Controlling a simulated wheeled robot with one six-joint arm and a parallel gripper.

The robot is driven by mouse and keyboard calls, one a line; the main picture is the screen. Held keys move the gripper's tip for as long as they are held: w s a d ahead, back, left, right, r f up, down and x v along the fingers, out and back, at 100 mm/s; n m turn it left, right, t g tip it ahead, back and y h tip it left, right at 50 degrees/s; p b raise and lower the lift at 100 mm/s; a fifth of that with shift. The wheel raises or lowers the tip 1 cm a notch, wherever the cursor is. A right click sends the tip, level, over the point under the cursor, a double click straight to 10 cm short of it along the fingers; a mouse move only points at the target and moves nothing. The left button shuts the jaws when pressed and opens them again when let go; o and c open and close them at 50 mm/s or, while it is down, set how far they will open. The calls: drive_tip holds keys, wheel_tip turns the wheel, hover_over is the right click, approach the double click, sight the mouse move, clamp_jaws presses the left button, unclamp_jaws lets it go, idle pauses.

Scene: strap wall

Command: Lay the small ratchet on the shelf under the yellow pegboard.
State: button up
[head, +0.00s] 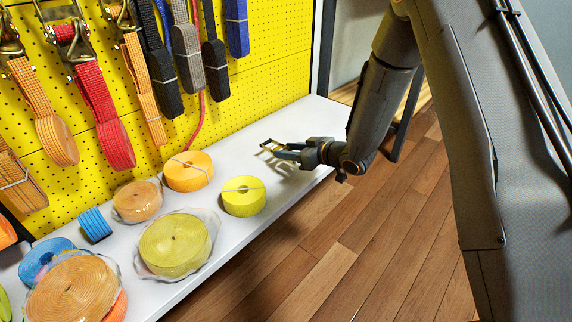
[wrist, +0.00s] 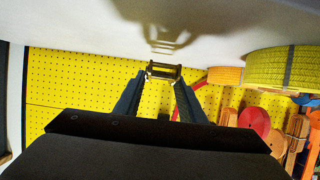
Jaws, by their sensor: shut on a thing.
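The small ratchet (head: 271,146) is a small metal frame at the tip of my gripper (head: 284,151) in the head view. In the wrist view the ratchet (wrist: 163,71) sits between the two fingertips of my gripper (wrist: 161,78), which is shut on it. The white shelf (head: 255,215) runs below the yellow pegboard (head: 262,90). The ratchet is over the far right part of the shelf. A shadow of it shows on the shelf in the wrist view. I cannot tell whether it touches the surface.
A yellow strap roll (head: 243,196) and an orange roll (head: 188,171) stand left of my gripper. More rolls, such as a large olive one (head: 174,245), crowd the shelf's near left. Straps hang on the pegboard. The shelf around the gripper is clear.

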sight(288, 168)
wheel_tip(288, 168, down, 4)
drive_tip(key=shift+f+b, duration=0.1)
drive_tip(key=shift+b, duration=0.85)
drive_tip(key=shift+f, duration=0.15)
drive_tip(key=o, duration=1.2)
